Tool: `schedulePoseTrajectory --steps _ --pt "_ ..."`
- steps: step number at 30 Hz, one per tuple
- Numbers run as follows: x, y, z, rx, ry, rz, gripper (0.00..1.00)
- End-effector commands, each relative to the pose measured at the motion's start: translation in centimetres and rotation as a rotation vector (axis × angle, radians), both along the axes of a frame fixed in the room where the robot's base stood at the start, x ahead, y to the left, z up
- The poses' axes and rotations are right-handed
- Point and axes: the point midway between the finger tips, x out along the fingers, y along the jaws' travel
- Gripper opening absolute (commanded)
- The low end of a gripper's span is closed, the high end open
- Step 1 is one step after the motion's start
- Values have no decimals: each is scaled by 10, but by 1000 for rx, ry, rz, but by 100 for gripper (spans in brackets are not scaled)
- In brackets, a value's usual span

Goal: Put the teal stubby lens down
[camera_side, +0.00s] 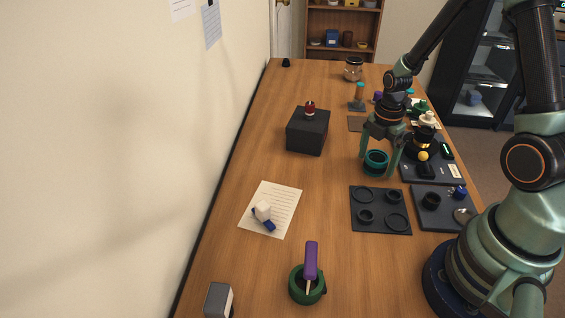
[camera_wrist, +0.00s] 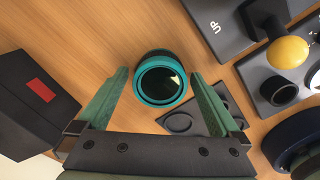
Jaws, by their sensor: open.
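The teal stubby lens (camera_side: 376,163) stands on the wooden table, a short cylinder with a dark glass top. In the wrist view the lens (camera_wrist: 161,82) sits between and just beyond the fingertips, its glass facing the camera. My gripper (camera_side: 379,170) is open, with its two green fingers on either side of the lens. In the wrist view my gripper (camera_wrist: 160,85) shows a gap between each finger and the lens. Whether the lens base is flat on the wood is partly hidden.
A dark tray with round recesses (camera_side: 380,226) lies nearer the camera. A second dark mat (camera_side: 433,221) with small parts is to its right. A black box (camera_side: 308,132) stands left. A green ring holder (camera_side: 296,288) with a purple-handled tool is in front. Bare wood surrounds the lens on the left.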

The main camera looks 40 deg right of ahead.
Motion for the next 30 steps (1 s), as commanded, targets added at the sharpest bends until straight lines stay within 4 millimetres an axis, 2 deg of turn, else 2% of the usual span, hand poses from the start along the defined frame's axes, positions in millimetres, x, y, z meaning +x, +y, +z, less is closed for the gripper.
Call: schedulePoseTrajectory --steps 5,8,21,30 --pt "1 0 13 -1 -4 0 100" --pt "1 0 28 -2 -5 0 100" --pt "0 0 106 -1 -3 0 100" --pt "0 5 131 -7 -21 -57 100"
